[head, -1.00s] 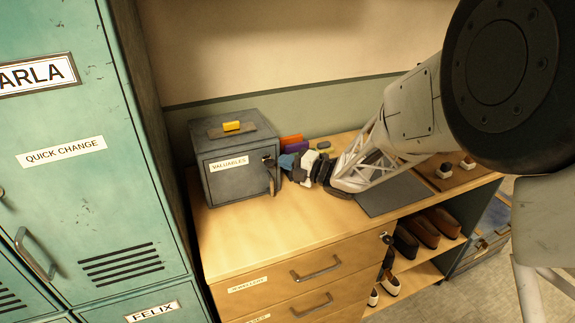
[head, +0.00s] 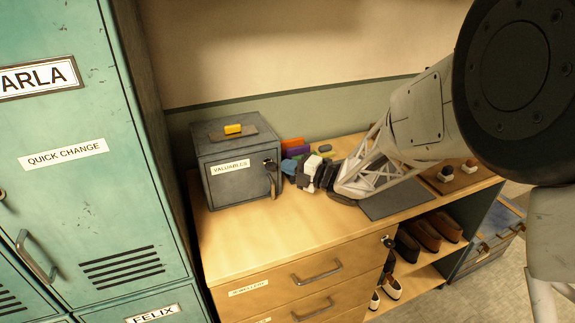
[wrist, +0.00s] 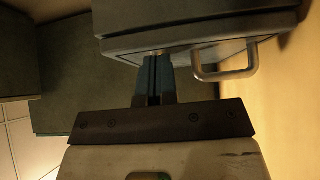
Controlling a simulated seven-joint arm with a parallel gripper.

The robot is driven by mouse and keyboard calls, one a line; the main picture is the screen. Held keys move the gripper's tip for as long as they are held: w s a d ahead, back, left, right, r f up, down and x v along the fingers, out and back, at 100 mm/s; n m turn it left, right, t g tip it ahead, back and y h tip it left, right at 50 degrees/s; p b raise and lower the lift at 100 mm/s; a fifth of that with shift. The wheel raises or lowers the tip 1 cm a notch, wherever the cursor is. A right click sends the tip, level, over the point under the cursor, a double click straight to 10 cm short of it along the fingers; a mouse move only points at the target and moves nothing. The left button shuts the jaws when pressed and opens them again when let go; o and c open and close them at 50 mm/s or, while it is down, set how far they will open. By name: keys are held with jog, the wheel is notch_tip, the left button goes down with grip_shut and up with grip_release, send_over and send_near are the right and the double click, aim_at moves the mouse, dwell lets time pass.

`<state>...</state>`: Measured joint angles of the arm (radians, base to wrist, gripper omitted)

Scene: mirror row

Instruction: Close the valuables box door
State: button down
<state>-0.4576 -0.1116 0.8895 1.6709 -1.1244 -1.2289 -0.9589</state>
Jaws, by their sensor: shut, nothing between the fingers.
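The grey valuables box (head: 255,133) stands on the wooden cabinet top. Its labelled front door (head: 235,185) looks flush or nearly flush with the box; I cannot tell if a small gap is left. A pale bar handle (head: 272,184) is at the door's right edge, and it also shows in the wrist view (wrist: 225,73). My gripper (head: 287,166) is shut and empty, just right of the box near the handle. In the wrist view my gripper's fingertips (wrist: 155,58) are up against or very near the box's edge, beside the handle; contact is unclear.
A yellow block (head: 233,129) lies on the box top. Orange and purple items (head: 294,147) stand behind my gripper. A dark mat (head: 395,200) lies to the right. Green lockers (head: 90,200) rise at the left. The cabinet top in front of the box is clear.

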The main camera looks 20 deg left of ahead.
jog(key=s+d, duration=0.1)
jog(key=d, duration=1.1)
jog(key=shift+s, duration=0.4)
jog(key=shift+f, duration=0.1)
